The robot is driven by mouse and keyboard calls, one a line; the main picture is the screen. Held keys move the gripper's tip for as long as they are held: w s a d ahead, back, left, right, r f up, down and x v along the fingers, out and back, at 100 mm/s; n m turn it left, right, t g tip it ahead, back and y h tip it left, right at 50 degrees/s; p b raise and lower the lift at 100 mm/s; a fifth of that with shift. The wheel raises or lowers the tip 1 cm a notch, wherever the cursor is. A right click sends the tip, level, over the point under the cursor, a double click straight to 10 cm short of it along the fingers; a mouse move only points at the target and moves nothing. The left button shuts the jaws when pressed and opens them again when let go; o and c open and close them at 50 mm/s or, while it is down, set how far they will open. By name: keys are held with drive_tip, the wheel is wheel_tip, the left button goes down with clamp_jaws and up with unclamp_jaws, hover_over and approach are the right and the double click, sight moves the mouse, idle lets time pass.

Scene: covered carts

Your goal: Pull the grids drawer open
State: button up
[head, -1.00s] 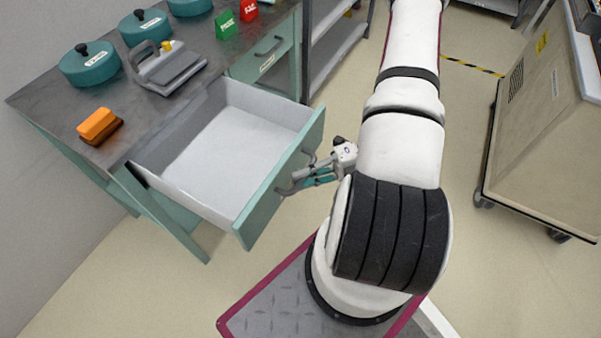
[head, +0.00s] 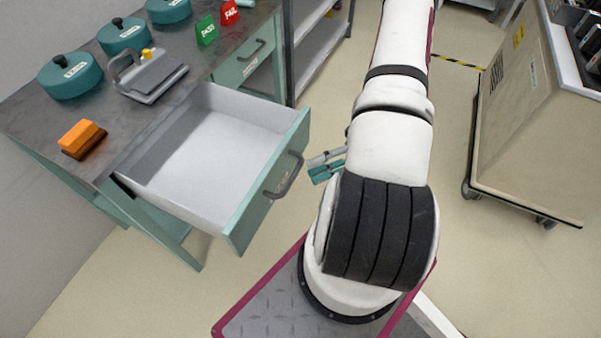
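The near drawer (head: 216,228) of the bench is pulled far out, and its white inside looks empty. Its label is too small to read, so I cannot tell whether it says grids. Its grey bow handle (head: 285,176) sits on the green front and nothing holds it. My gripper (head: 318,168) is just right of the handle, with a visible gap between them. Its grey and teal fingers show, partly hidden behind my arm. The fingertips look apart and nothing is between them. A second drawer (head: 228,72) farther along the bench is shut.
On the bench top (head: 40,115) are several teal lidded pots (head: 70,78), a grey device (head: 150,78), an orange block (head: 82,138), and green (head: 206,32) and red (head: 230,13) signs. A beige cart (head: 520,120) stands at right. The floor between is clear.

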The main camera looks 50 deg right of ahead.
drive_tip(key=v, duration=0.5)
idle(0.5)
drive_tip(key=w+a+r+n+g+h+p, duration=0.25)
drive_tip(key=a+r+n+g, duration=0.25)
drive_tip(key=r+n, duration=0.6)
drive_tip(key=w+a+r+n+g+h+p, duration=0.25)
drive_tip(key=a+r+n+g, duration=0.2)
drive_tip(key=r+n, duration=0.65)
drive_tip(key=s+a+r+n+t+h+p, duration=0.2)
drive_tip(key=s+a+r+n+t+h, duration=0.1)
drive_tip(key=r+n, duration=0.6)
drive_tip(key=s+a+r+n+t+h+p, duration=0.2)
drive_tip(key=s+a+r+n+h, duration=0.3)
drive_tip(key=a+r+n, duration=0.3)
drive_tip(key=shift+s+a+r+n+t+h+p, duration=0.3)
drive_tip(key=shift+r+n+t+h, duration=0.45)
drive_tip(key=shift+n, duration=1.15)
drive_tip(key=shift+w+f, duration=0.1)
drive_tip(key=shift+f, duration=0.05)
